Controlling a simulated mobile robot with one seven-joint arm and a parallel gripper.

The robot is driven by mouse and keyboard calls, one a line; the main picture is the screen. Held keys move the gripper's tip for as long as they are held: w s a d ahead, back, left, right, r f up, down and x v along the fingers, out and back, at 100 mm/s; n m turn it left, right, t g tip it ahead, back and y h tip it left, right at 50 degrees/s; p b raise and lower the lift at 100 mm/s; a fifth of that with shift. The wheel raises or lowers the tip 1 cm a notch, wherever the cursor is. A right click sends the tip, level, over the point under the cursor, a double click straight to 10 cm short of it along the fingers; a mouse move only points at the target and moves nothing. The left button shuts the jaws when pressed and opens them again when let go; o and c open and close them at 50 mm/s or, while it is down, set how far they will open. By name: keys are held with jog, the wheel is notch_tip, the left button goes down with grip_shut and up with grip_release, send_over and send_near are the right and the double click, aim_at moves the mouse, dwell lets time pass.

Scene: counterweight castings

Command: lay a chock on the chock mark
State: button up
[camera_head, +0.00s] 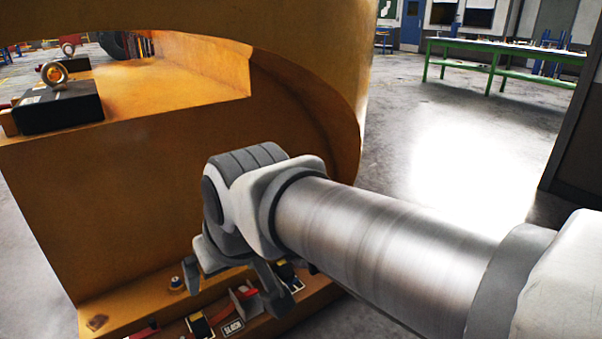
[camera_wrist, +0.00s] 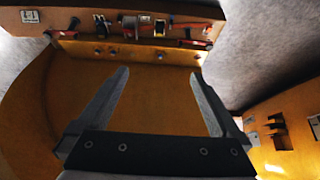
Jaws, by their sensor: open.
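My gripper (camera_head: 234,291) reaches down over the low front ledge of a large orange casting. In the wrist view my gripper (camera_wrist: 160,73) is open, with nothing between its fingers and the orange surface behind them. Several small pieces lie along the ledge, among them a grey, wedge-like piece (camera_head: 243,299) with red beside it and a yellow-edged piece (camera_wrist: 160,28). I cannot tell surely which piece is a chock. A small reddish-brown patch (camera_head: 97,322) marks the ledge's left corner, and a white square label (camera_wrist: 30,16) shows in the wrist view. I cannot tell whether either is the chock mark.
The orange casting (camera_head: 130,200) rises close behind my gripper. A black block with a ring (camera_head: 58,105) sits on its upper shelf. A dark plate with white lettering (camera_head: 231,328) is on the ledge. A green table (camera_head: 500,60) stands far right, with bare floor before it.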

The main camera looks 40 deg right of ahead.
jog(key=s, duration=0.2)
jog(key=s+f, duration=0.1)
jog(key=s, duration=0.2)
